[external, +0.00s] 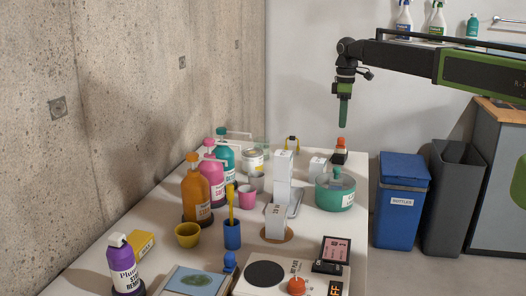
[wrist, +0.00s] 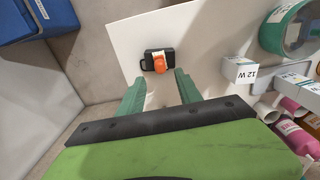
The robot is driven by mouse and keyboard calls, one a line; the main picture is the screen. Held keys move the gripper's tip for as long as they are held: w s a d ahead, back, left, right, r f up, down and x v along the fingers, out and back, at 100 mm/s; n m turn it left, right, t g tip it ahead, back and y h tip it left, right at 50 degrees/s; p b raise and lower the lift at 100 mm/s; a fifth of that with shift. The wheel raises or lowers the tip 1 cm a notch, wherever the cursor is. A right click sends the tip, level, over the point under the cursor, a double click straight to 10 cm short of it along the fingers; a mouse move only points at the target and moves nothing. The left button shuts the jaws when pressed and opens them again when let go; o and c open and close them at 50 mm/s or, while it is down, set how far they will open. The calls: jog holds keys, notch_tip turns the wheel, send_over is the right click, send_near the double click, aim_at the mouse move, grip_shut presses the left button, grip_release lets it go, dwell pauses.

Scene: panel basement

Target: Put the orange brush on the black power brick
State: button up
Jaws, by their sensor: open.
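A small orange brush (external: 341,142) with a pale part rests on top of the black power brick (external: 339,158) at the far right corner of the white table. In the wrist view the orange brush (wrist: 160,64) lies over the middle of the black power brick (wrist: 149,62), which has a loop at one end. My gripper (external: 343,126) is above them, apart from both. In the wrist view its green fingers (wrist: 156,82) are spread and empty, with the brush and brick just beyond the fingertips.
A teal pot (external: 335,195) and white boxes (external: 283,165) stand near the brick. Bottles (external: 197,190) line the wall side. A blue bin (external: 400,205) stands on the floor beyond the table's right edge. The table around the brick is mostly clear.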

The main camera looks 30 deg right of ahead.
notch_tip(320, 180, up, 5)
jog(key=p, duration=0.3)
jog(key=s+d+m, duration=0.2)
jog(key=s+m, duration=0.2)
jog(key=s, duration=0.7)
jog(key=s+d+m, duration=0.1)
jog(key=s+m, duration=0.4)
jog(key=s, duration=0.7)
jog(key=shift+d+f, duration=0.2)
jog(key=shift+d, duration=0.2)
notch_tip(320, 180, down, 7)
jog(key=b, duration=0.7)
